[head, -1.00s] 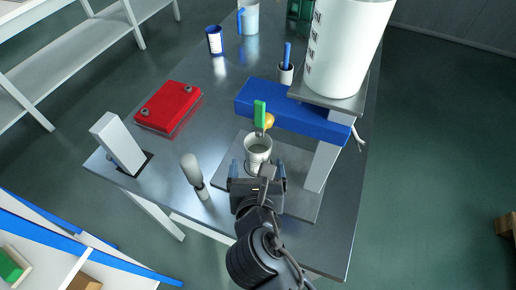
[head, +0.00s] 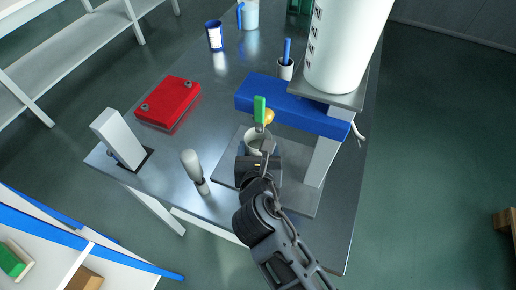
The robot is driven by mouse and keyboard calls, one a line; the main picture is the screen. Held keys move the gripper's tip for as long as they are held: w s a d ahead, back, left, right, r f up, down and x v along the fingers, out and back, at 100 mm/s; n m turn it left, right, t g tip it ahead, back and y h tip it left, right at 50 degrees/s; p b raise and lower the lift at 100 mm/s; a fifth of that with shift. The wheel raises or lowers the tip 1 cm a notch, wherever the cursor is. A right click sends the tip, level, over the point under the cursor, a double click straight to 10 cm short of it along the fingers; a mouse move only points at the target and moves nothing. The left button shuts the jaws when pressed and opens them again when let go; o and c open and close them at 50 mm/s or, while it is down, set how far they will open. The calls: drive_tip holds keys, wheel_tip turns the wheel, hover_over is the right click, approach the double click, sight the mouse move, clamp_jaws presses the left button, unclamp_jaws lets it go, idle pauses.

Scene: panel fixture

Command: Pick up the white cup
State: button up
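A white cup (head: 252,138) stands on the grey plate of the fixture, under the raised platform. A green-handled item and an orange round thing show at its far side. My gripper (head: 259,157) is right at the near side of the cup and covers its lower part. My gripper's fingers are hidden behind its own body, so I cannot tell whether they are open or touch the cup.
A blue bar (head: 292,110) and a platform bearing a big white cylinder (head: 345,45) stand just behind and right. A red box (head: 168,102) lies further left. A small white cup with a blue stick (head: 285,70) stands behind.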

drive_tip(key=c, duration=0.8)
drive_tip(key=shift+r, duration=0.2)
